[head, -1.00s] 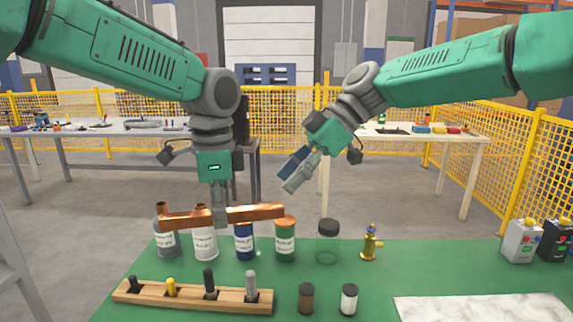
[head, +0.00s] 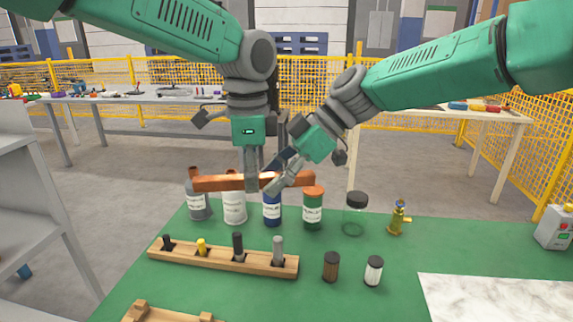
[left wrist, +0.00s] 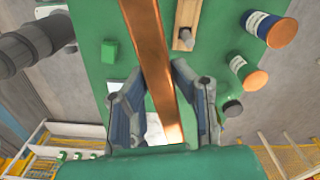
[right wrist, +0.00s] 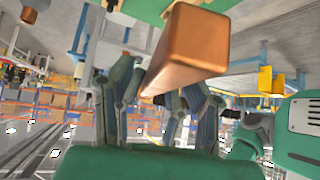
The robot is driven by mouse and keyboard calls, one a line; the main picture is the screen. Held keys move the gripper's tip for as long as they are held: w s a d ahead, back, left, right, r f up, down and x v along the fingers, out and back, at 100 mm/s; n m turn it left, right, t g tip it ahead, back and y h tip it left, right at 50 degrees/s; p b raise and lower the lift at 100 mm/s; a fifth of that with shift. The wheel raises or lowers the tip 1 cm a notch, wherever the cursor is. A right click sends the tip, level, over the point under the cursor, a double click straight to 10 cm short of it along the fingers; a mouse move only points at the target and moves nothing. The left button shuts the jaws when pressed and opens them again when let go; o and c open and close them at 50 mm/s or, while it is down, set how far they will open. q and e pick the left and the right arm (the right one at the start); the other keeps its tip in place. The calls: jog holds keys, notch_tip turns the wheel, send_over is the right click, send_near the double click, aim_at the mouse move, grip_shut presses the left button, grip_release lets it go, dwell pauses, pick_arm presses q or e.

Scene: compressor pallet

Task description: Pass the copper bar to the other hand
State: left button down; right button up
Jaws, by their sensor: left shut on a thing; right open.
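The copper bar (head: 220,183) is held level above the green table, behind the wooden block. My left gripper (head: 251,184) points down and is shut on the bar near its middle. In the left wrist view the bar (left wrist: 148,50) runs between the fingers (left wrist: 160,95). My right gripper (head: 284,178) is open at the bar's right end, its fingers slanting down to the left. In the right wrist view the bar's end (right wrist: 201,48) looms large, in line with the gap between the fingers (right wrist: 165,90). I cannot tell whether they touch it.
Lidded bottles (head: 313,208) stand below and behind the bar. The wooden block (head: 222,258) holds several pegs. Two small jars (head: 331,266), a brass fitting (head: 397,218) and a marble slab (head: 490,297) are further right. The green table (head: 300,300) is clear at front centre.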

jog(key=shift+a+f, duration=0.1)
jog(key=shift+f, duration=0.05)
jog(key=shift+s, duration=0.1)
jog(key=shift+c, duration=0.4)
pick_arm(q)
jog(key=shift+d, duration=0.1)
pick_arm(e)
grip_shut()
pick_arm(q)
jog(key=c, duration=1.3)
grip_release()
jog(key=shift+o, duration=0.2)
